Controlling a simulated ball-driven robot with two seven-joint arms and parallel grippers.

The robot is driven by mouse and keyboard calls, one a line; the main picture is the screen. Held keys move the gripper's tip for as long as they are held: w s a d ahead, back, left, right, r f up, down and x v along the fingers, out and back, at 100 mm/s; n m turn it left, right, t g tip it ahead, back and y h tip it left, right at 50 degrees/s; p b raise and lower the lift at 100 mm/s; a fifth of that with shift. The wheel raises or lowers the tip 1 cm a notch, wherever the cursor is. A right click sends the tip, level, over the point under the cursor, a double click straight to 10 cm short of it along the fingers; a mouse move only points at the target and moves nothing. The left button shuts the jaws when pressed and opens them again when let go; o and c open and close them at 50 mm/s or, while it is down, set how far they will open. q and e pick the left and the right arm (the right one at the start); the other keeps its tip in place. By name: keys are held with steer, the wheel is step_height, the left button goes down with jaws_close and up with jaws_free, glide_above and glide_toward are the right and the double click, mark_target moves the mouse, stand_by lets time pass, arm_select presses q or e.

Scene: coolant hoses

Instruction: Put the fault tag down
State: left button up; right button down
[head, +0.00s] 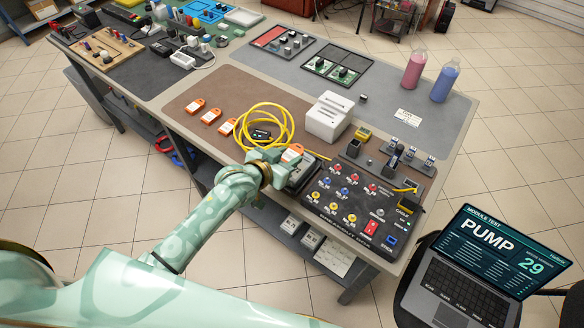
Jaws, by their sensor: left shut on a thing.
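My left gripper (293,163) is over the front edge of the workbench, left of the dark control panel. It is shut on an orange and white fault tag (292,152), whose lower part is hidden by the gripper. Three similar orange tags lie in a row on the brown mat: the left tag (195,106), the middle tag (211,117) and the right tag (227,127). The right one is beside a yellow coiled hose (265,108). I cannot tell whether the held tag touches the bench. My right gripper is not in view.
The control panel (350,198) with coloured couplings is right of the gripper. A white box (328,116) stands behind it. Pink (413,70) and blue (445,82) bottles stand at the back right. A laptop (480,262) is front right. The brown mat's front left (190,128) is free.

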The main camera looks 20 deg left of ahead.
arm_select(q)
steer(key=shift+w+d+f, duration=0.2)
steer(key=shift+w+f, duration=0.15)
steer(key=shift+f, duration=0.25)
steer(key=shift+w+d+f+b, duration=0.15)
steer(key=shift+f+b, duration=0.75)
steer(key=shift+f, duration=0.8)
steer(key=shift+f, duration=0.1)
steer(key=o, duration=0.9)
steer(key=shift+o, duration=0.2)
